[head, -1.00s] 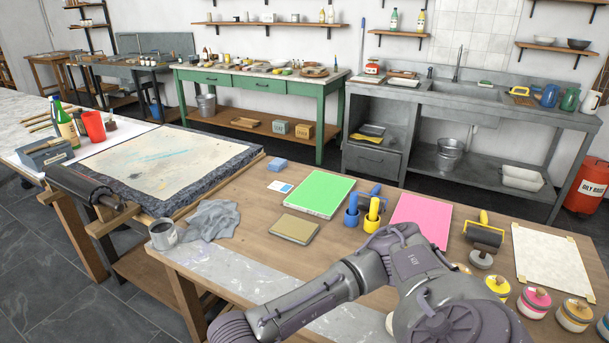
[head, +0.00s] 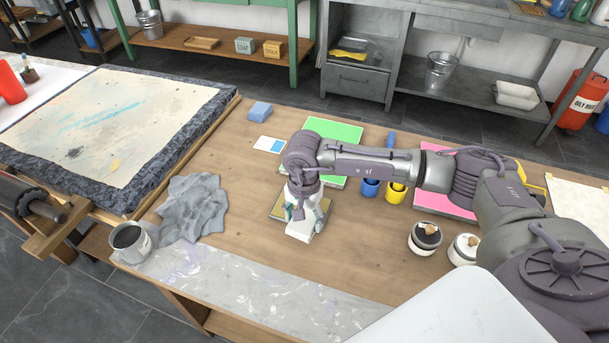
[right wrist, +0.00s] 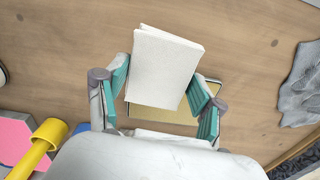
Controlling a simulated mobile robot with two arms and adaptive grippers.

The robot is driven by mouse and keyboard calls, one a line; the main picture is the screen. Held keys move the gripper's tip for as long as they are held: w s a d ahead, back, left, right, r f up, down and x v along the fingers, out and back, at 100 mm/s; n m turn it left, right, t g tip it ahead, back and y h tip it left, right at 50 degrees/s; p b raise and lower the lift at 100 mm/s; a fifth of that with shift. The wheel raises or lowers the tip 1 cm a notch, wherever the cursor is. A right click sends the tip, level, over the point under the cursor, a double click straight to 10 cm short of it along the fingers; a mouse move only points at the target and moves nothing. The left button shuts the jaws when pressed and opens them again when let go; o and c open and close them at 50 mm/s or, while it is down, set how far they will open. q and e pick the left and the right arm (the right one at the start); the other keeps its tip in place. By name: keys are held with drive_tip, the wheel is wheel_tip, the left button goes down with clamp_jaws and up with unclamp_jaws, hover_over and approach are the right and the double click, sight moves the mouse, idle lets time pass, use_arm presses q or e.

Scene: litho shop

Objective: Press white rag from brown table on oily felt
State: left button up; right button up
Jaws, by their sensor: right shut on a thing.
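The white rag (head: 303,229), a folded block of cloth, is in my right gripper (head: 304,211). The right wrist view shows the rag (right wrist: 165,68) between the two teal-padded fingers of the gripper (right wrist: 162,92), which is shut on it. Under it lies a flat olive-tan pad (head: 278,207), probably the oily felt, on the brown table (head: 230,265). The pad (right wrist: 150,117) is partly hidden by the rag and gripper. I cannot tell whether the rag touches the pad. My left gripper is not in view.
A crumpled grey cloth (head: 194,208) and a grey mug (head: 131,242) are to the left. Bare wood lies between pad and grey cloth.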

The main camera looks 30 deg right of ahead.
drive_tip(key=w+r+m, duration=0.1)
drive_tip(key=w+m, duration=0.1)
drive_tip(key=w+d+m, duration=0.1)
drive_tip(key=w, duration=0.1)
drive_tip(key=w+d+r+m, duration=0.1)
drive_tip(key=w+m, duration=0.1)
drive_tip(key=shift+d+r+m, duration=0.25)
drive_tip(key=shift+r+m, duration=0.05)
drive_tip(key=shift+r, duration=0.05)
drive_tip(key=m, duration=0.1)
drive_tip(key=w+m, duration=0.1)
drive_tip(key=shift+w+d+m+b, duration=0.25)
drive_tip(key=shift+d+m+b, duration=0.05)
drive_tip(key=shift+d, duration=0.1)
wheel_tip(320, 180, down, 4)
drive_tip(key=shift+f+b, duration=0.1)
drive_tip(key=shift+b, duration=1.1)
drive_tip(key=shift+f, duration=0.3)
use_arm(q)
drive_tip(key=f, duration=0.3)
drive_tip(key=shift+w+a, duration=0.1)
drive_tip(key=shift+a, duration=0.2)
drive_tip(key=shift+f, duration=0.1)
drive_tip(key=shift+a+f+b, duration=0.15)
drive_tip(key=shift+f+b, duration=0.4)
drive_tip(key=shift+b, duration=0.1)
use_arm(e)
drive_tip(key=shift+f, duration=0.5)
